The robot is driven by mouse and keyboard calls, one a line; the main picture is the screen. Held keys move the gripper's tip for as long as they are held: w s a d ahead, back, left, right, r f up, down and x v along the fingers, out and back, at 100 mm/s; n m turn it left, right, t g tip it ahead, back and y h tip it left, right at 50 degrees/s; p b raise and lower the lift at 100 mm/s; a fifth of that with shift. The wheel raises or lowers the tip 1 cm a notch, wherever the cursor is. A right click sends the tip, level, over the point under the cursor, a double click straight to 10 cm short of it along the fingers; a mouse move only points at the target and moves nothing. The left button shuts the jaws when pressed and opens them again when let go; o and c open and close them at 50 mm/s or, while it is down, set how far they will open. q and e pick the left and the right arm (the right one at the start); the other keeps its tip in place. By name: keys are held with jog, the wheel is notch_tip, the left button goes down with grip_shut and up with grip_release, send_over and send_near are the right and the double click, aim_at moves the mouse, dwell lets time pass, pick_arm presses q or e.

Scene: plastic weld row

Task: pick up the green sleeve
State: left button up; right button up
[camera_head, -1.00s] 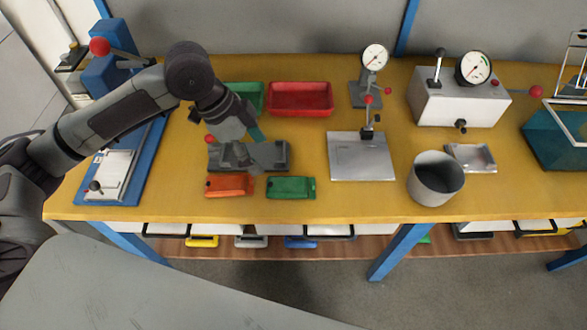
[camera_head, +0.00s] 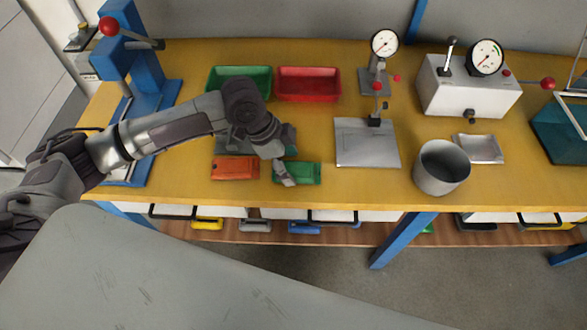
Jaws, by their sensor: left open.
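The green sleeve (camera_head: 308,173), a flat green piece, lies near the front edge of the yellow bench in the head view. My left gripper (camera_head: 284,175) reaches down from above and points at its left end. The gripper is open, and its fingers overlap that end in the picture and hide part of it. I cannot tell whether they touch it. A similar orange piece (camera_head: 235,168) lies just to the left. My right gripper is out of view.
A grey fixture (camera_head: 228,142) behind the sleeve is partly hidden by my arm. Green (camera_head: 238,72) and red (camera_head: 308,98) trays stand behind. A metal plate (camera_head: 366,150) and a grey cup (camera_head: 441,180) are to the right. A blue press (camera_head: 146,60) stands left.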

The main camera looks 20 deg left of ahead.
aim_at(301, 169)
pick_arm(q)
jog(key=shift+d+f, duration=0.2)
jog(key=shift+f, duration=0.35)
jog(key=c, duration=0.9)
jog(key=shift+r, duration=0.1)
jog(key=shift+w+r, duration=0.1)
jog(key=shift+r, duration=0.5)
notch_tip(301, 169, up, 3)
jog(key=shift+f, duration=0.1)
jog(key=shift+c, duration=0.2)
jog(key=s+d+r, duration=0.1)
jog(key=d+r, duration=0.6)
jog(key=d, duration=0.4)
jog(key=shift+s+d+b, duration=0.3)
